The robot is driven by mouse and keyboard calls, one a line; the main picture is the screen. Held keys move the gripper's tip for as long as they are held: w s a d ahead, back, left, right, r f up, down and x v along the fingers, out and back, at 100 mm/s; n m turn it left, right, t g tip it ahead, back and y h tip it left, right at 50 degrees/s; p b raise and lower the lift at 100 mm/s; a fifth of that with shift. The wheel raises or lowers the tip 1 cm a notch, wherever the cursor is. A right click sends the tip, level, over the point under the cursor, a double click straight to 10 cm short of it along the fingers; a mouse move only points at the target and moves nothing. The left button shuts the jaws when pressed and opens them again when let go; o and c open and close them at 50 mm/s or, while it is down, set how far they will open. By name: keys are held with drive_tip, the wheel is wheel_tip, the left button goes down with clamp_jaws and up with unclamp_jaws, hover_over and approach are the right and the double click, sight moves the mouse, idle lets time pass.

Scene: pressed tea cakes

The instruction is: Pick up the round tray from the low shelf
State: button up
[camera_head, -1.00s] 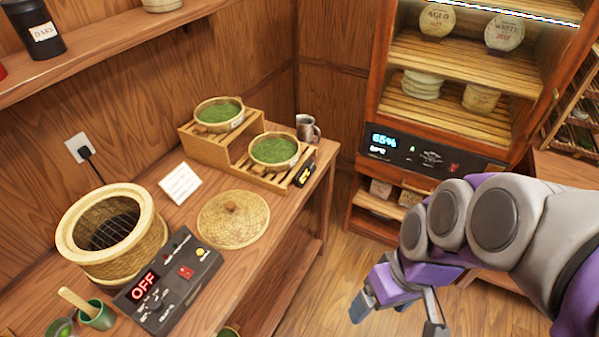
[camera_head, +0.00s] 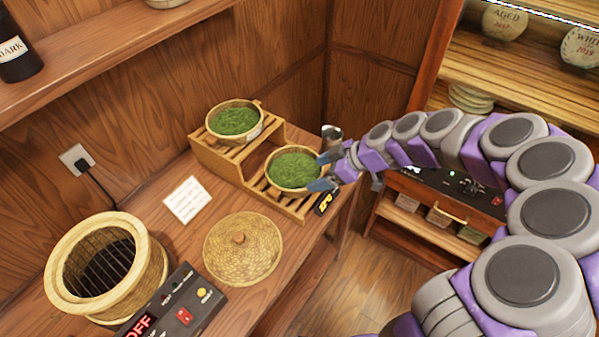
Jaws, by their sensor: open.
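A round bamboo tray (camera_head: 294,187) filled with green tea leaves sits on the low shelf (camera_head: 288,205), the lower step of a slatted wooden stand. My gripper (camera_head: 318,171) is open at the right side of this tray, with one finger near the back of its right rim and the other near the front. I cannot tell whether the fingers touch the rim. A second round tray (camera_head: 235,122) of green leaves sits on the upper step, apart from my gripper.
A metal mug (camera_head: 331,132) stands just behind my gripper. A small display (camera_head: 325,202) is at the stand's front right corner. A woven lid (camera_head: 243,250), a white card (camera_head: 187,199) and a round bamboo basket (camera_head: 105,265) stand on the table. A cabinet is at right.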

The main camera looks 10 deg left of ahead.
drive_tip(key=b, duration=0.2)
approach(276, 189)
drive_tip(key=a, duration=0.1)
drive_tip(key=a+f, duration=0.1)
drive_tip(key=shift+a+f, duration=0.15)
drive_tip(key=shift+a, duration=0.25)
drive_tip(key=shift+f, duration=0.35)
drive_tip(key=shift+w+d+f, duration=0.15)
drive_tip(key=shift+d+f, duration=0.05)
drive_tip(key=shift+d, duration=0.1)
drive_tip(key=x, duration=0.2)
drive_tip(key=b+x, duration=0.1)
drive_tip(key=x, duration=0.4)
drive_tip(key=shift+a+r, duration=0.3)
drive_tip(key=shift+a, duration=0.05)
drive_tip(key=shift+d+r, duration=0.2)
drive_tip(key=shift+d, duration=0.7)
drive_tip(key=shift+c, duration=1.7)
drive_tip(key=shift+a+f, duration=0.15)
drive_tip(key=shift+a, duration=0.65)
drive_tip(key=c, duration=0.6)
drive_tip(key=shift+d, duration=0.55)
clamp_jaws()
